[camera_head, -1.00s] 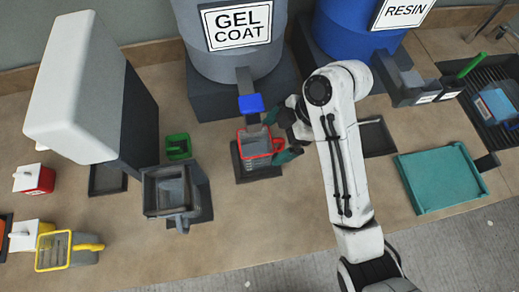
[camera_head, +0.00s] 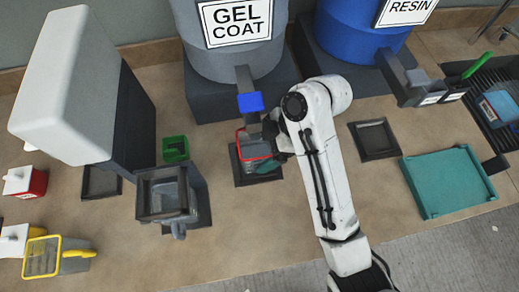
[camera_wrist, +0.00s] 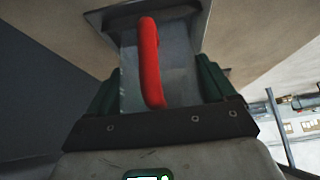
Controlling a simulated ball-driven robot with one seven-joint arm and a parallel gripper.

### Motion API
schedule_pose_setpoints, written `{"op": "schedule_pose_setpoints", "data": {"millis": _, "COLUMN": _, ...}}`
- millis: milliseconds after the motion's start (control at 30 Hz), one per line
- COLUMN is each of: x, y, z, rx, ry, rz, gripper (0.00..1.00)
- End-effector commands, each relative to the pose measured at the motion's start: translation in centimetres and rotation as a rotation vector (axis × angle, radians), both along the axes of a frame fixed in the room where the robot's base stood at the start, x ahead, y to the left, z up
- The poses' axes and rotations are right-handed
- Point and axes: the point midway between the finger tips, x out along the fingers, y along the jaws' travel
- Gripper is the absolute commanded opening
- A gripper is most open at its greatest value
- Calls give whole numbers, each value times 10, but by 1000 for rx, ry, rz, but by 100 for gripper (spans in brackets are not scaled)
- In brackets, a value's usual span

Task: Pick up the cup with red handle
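The cup with the red handle (camera_head: 246,140) is a grey, see-through cup with a red rim, on a dark square pad (camera_head: 240,178) below the blue-tipped spout of the gel coat drum. In the wrist view its red handle (camera_wrist: 150,62) points towards my gripper, in front of the cup's grey body (camera_wrist: 183,80). My gripper (camera_wrist: 160,80) has one dark green finger on each side of the cup, very close to its walls. I cannot tell whether they press on it. In the head view my gripper (camera_head: 272,146) is at the cup's right side, and my arm partly hides it.
A grey cup-like container (camera_head: 163,196) stands to the left, with a green cup (camera_head: 175,149) behind it. A yellow-handled cup (camera_head: 42,257) is at the front left. A teal tray (camera_head: 450,182) and an empty dark pad (camera_head: 374,139) lie to the right. The counter front is mostly clear.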

Motion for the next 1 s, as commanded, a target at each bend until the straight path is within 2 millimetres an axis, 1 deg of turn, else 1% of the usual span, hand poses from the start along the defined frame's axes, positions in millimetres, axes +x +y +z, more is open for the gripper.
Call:
{"op": "schedule_pose_setpoints", "data": {"millis": 33, "x": 0, "y": 0, "z": 0, "rx": 0, "ry": 0, "rz": 0, "gripper": 77}}
{"op": "schedule_pose_setpoints", "data": {"millis": 300, "x": 0, "y": 0, "z": 0, "rx": 0, "ry": 0, "rz": 0, "gripper": 51}}
{"op": "schedule_pose_setpoints", "data": {"millis": 367, "x": 0, "y": 0, "z": 0, "rx": 0, "ry": 0, "rz": 0, "gripper": 46}}
{"op": "schedule_pose_setpoints", "data": {"millis": 400, "x": 0, "y": 0, "z": 0, "rx": 0, "ry": -1, "rz": -1, "gripper": 42}}
{"op": "schedule_pose_setpoints", "data": {"millis": 433, "x": 0, "y": 0, "z": 0, "rx": 0, "ry": -1, "rz": -1, "gripper": 40}}
{"op": "schedule_pose_setpoints", "data": {"millis": 667, "x": 0, "y": 0, "z": 2, "rx": 2, "ry": -2, "rz": 0, "gripper": 40}}
{"op": "schedule_pose_setpoints", "data": {"millis": 767, "x": 1, "y": 0, "z": 7, "rx": 2, "ry": -2, "rz": 0, "gripper": 40}}
{"op": "schedule_pose_setpoints", "data": {"millis": 867, "x": 1, "y": 0, "z": 16, "rx": 1, "ry": -5, "rz": 0, "gripper": 40}}
{"op": "schedule_pose_setpoints", "data": {"millis": 1000, "x": -19, "y": -6, "z": 17, "rx": 1, "ry": 1, "rz": -2, "gripper": 40}}
